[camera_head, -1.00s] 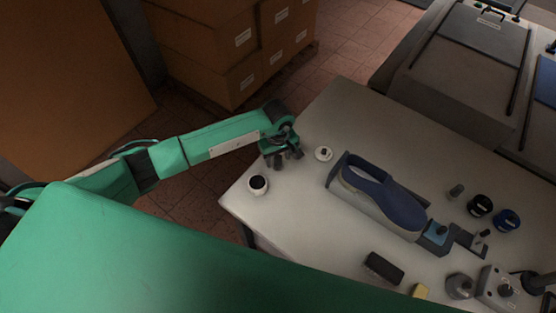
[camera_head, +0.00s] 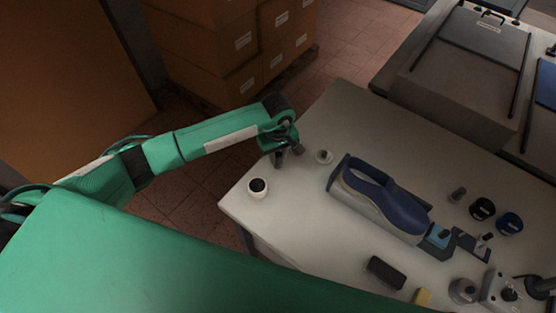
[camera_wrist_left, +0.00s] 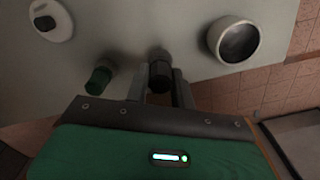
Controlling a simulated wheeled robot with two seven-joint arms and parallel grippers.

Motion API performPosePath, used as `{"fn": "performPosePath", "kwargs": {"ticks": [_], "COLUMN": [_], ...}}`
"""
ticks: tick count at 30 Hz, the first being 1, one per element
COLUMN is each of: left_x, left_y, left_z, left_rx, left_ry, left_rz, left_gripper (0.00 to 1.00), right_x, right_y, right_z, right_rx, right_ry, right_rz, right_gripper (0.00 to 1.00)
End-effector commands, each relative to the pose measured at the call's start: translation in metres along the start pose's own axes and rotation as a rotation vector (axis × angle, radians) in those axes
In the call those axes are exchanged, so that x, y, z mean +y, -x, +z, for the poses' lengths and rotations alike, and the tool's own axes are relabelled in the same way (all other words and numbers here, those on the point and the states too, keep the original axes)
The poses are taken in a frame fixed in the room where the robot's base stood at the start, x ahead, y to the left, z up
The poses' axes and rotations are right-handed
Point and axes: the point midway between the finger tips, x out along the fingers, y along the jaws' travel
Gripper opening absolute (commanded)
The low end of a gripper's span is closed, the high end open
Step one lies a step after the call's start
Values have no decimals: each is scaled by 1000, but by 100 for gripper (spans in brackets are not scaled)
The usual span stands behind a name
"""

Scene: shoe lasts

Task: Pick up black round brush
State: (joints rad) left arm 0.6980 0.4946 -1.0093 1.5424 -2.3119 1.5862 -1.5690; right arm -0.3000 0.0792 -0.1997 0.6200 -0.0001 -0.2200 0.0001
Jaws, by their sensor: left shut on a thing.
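The black round brush (camera_wrist_left: 160,72) is a small, dark, upright cylinder on or just above the light table. My left gripper (camera_head: 284,158) is over the table's left corner. In the left wrist view, its two fingers (camera_wrist_left: 159,92) are shut on the brush, one on each side. In the head view, the gripper mostly hides the brush. I cannot tell whether its foot touches the table. My right gripper is not in view.
A green-capped piece (camera_wrist_left: 98,80) stands close beside the fingers. A blue shoe last (camera_head: 385,200) lies mid-table (camera_head: 310,225). Black jars (camera_head: 482,208) stand right.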

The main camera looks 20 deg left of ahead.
Motion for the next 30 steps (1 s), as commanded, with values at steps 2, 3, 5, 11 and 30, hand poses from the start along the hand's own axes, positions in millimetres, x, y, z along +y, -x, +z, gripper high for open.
{"fn": "performPosePath", "kwargs": {"ticks": [2, 3, 5, 11, 30], "left_x": [1, 1, 1, 1, 0], "left_y": [18, 30, 49, 107, 171], "left_z": [-3, -2, -3, -2, 0], "left_rx": [6, 7, 8, 6, 0], "left_ry": [-2, -2, -2, 0, 1], "left_rz": [6, 6, 6, 5, 0], "left_gripper": [0, 0, 0, 0, 0], "right_x": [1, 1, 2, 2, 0], "right_y": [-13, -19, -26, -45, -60], "right_z": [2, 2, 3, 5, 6], "right_rx": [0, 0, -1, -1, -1], "right_ry": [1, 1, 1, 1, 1], "right_rz": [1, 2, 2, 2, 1], "right_gripper": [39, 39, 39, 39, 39]}}
